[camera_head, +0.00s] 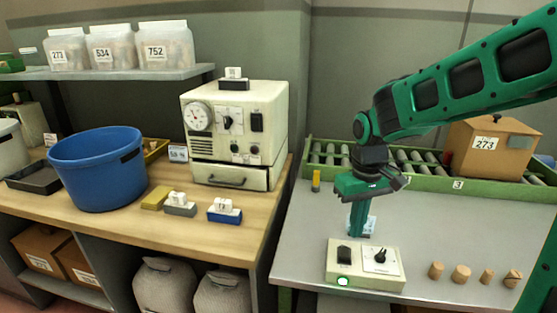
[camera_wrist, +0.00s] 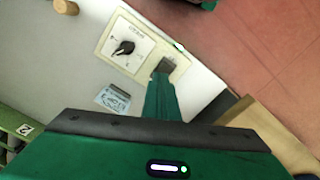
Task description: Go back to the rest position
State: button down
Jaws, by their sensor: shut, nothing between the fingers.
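My gripper (camera_head: 358,230) points down above the grey table on the right, just behind a cream control box (camera_head: 366,265). Its green fingers are together with nothing between them. The box has a black rocker switch, a black rotary knob and a lit green lamp at its front. In the wrist view, my gripper's fingertips (camera_wrist: 163,72) are at the black switch of the control box (camera_wrist: 112,42); I cannot tell whether they touch it. Several cork stoppers (camera_head: 461,274) stand in a row to the right of the box. One cork (camera_wrist: 66,6) also shows in the wrist view.
A green-railed roller conveyor (camera_head: 325,172) with a cardboard box (camera_head: 490,148) runs along the back. A small card (camera_wrist: 113,99) lies behind the control box. On the wooden bench are a blue tub (camera_head: 97,175) and a cream machine (camera_head: 236,133). The grey table's left part is clear.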

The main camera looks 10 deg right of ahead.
jog(key=s+d+r+m, duration=0.1)
jog(key=s+d+m, duration=0.3)
jog(key=s+d, duration=0.4)
jog(key=s+d+r+m, duration=0.1)
jog(key=s+d+m, duration=0.3)
jog(key=s, duration=1)
jog(key=d, duration=0.3)
jog(key=shift+s+d, duration=0.35)
jog(key=w+a+r, duration=0.1)
jog(key=w+a, duration=0.4)
jog(key=w, duration=0.3)
jog(key=w+a+r+n+g, duration=0.1)
jog(key=w+a+r, duration=0.1)
jog(key=w+a, duration=0.3)
jog(key=w+a+r+n+g, duration=0.1)
jog(key=w+a, duration=0.4)
jog(key=w, duration=0.8)
jog(key=shift+w+a+r+y, duration=0.2)
jog(key=shift+a+r+y, duration=0.1)
jog(key=shift+a, duration=0.05)
